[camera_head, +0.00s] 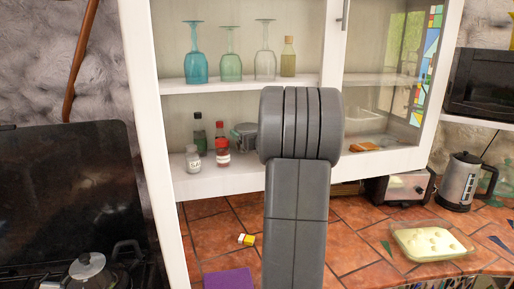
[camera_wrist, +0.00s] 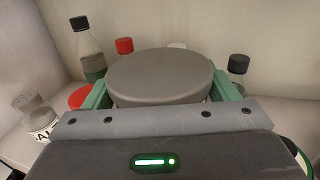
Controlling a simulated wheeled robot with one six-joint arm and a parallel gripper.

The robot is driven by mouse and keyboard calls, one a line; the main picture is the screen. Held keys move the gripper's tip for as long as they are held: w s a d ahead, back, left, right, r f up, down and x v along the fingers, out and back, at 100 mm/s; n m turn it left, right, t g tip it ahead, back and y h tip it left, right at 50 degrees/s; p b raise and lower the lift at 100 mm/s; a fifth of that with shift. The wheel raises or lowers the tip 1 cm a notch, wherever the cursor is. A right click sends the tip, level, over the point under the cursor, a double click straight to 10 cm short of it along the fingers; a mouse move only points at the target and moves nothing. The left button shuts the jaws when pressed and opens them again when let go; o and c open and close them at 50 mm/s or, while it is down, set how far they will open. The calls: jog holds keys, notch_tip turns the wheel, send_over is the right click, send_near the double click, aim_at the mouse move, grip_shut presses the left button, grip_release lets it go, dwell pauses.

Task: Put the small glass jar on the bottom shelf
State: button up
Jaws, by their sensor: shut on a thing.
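The small glass jar (camera_wrist: 160,72) shows in the wrist view as a broad, round grey lid; its glass body is mostly hidden below the lid and behind my gripper. My gripper (camera_wrist: 162,92) has its green fingers shut on the jar, one on each side. In the head view my own arm covers most of the gripper, and what appears to be the jar (camera_head: 243,135) shows just left of the arm, at the bottom shelf (camera_head: 240,181) of the white cabinet. I cannot tell whether the jar's base touches the shelf.
Close on the left stand a dark-capped bottle (camera_head: 198,133), a red-capped bottle (camera_head: 222,145) and a salt shaker (camera_head: 193,158). Another dark-capped bottle (camera_wrist: 238,68) is right of the jar. Glasses (camera_head: 230,55) fill the upper shelf. The white cabinet post (camera_head: 147,130) borders the left side.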

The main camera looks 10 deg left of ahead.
jog(key=shift+f, duration=2.35)
jog(key=shift+f, duration=0.15)
jog(key=o, duration=0.8)
jog(key=shift+o, duration=0.4)
jog(key=shift+s+r, duration=0.1)
jog(key=shift+r, duration=0.1)
jog(key=b+v, duration=0.3)
jog(key=v, duration=0.9)
jog(key=shift+f, duration=0.1)
